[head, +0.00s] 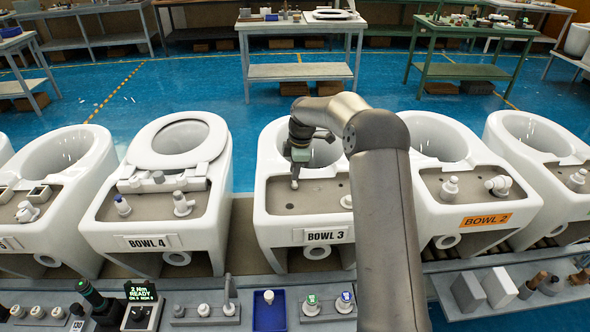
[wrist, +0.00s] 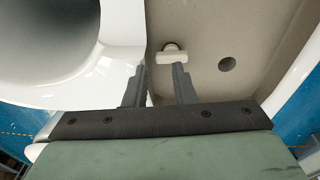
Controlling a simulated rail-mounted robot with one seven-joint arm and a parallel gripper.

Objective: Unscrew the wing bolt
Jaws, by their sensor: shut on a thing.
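The white wing bolt (wrist: 172,54) shows in the wrist view on the grey-beige deck of the bowl, at the tips of my gripper (wrist: 160,68). A round part shows just behind its flat wing. In the head view my gripper (head: 295,180) points down at the left part of the deck of Bowl 3 (head: 268,210). It is shut on the wing bolt, though the exact contact is hard to see. The bolt itself is mostly hidden by the gripper in the head view.
A dark hole (wrist: 227,64) lies right of the bolt in the deck. The white bowl rim (wrist: 120,35) is close on the left. A white fitting (head: 346,201) stands on Bowl 3 beside my arm. A blue tray (head: 270,312) sits on the front bench among tools and small parts.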

